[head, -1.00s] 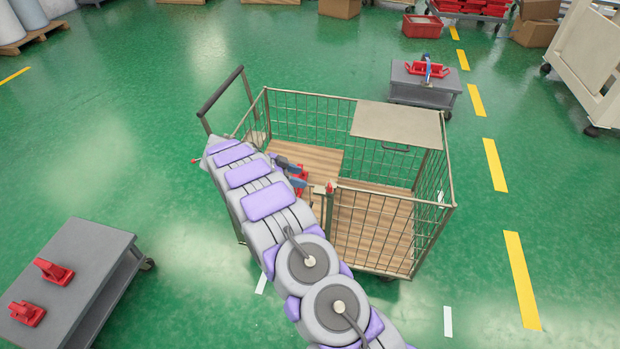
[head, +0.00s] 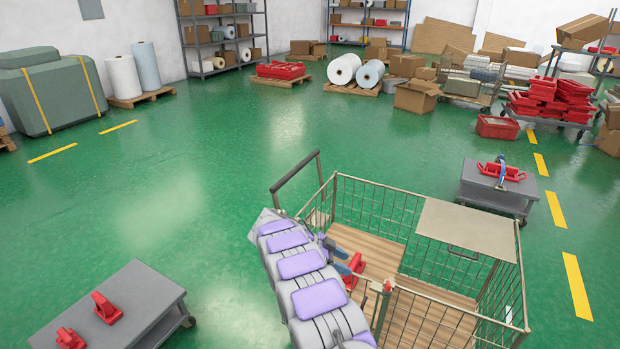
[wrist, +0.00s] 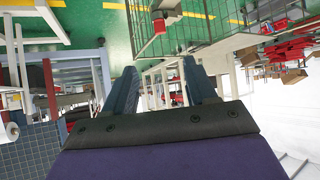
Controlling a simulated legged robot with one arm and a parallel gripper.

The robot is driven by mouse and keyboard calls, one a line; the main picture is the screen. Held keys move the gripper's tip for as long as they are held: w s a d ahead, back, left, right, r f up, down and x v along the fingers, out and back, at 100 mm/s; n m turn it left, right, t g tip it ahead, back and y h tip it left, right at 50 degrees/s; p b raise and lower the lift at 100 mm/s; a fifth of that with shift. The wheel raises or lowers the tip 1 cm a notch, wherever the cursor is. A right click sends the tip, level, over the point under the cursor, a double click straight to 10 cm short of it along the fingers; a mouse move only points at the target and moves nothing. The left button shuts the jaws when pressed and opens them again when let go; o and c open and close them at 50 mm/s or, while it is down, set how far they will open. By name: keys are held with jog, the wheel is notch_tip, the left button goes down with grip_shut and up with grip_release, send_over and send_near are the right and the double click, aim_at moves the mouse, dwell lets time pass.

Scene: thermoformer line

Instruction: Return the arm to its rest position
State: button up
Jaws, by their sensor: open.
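My arm, grey with purple pads, reaches from the bottom of the head view to the left side of the wire cart (head: 468,228). My gripper (head: 344,262) shows as small blue-grey fingers at the cart's near left, partly hidden by my arm. A red part (head: 352,275) sits right by the fingers in the head view; I cannot tell whether they touch. In the wrist view my gripper (wrist: 158,82) has its two fingers well apart, with nothing held between them. That view looks upside down, with green floor at the top.
A grey trolley (head: 150,290) with two red parts stands at the lower left. Another grey trolley (head: 485,190) with a red and blue item stands behind the cart at right. Open green floor lies left of the cart; racks, rolls and boxes line the back.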

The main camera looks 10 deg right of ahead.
jog(key=s+d+r+n+g+y, duration=0.1)
jog(key=s+r+n+y, duration=0.3)
jog(key=s+r, duration=0.5)
jog(key=s+d+r+n+y, duration=0.15)
jog(key=s+r+n, duration=0.35)
jog(key=s+r, duration=0.5)
jog(key=s+a+n+y, duration=0.2)
jog(key=s+n, duration=0.3)
jog(key=s, duration=1.1)
jog(key=s+a+n+y, duration=0.3)
jog(key=s+n, duration=0.1)
jog(key=s, duration=1.2)
jog(key=shift+f+n, duration=0.3)
jog(key=shift+n, duration=0.1)
jog(key=shift+a, duration=0.15)
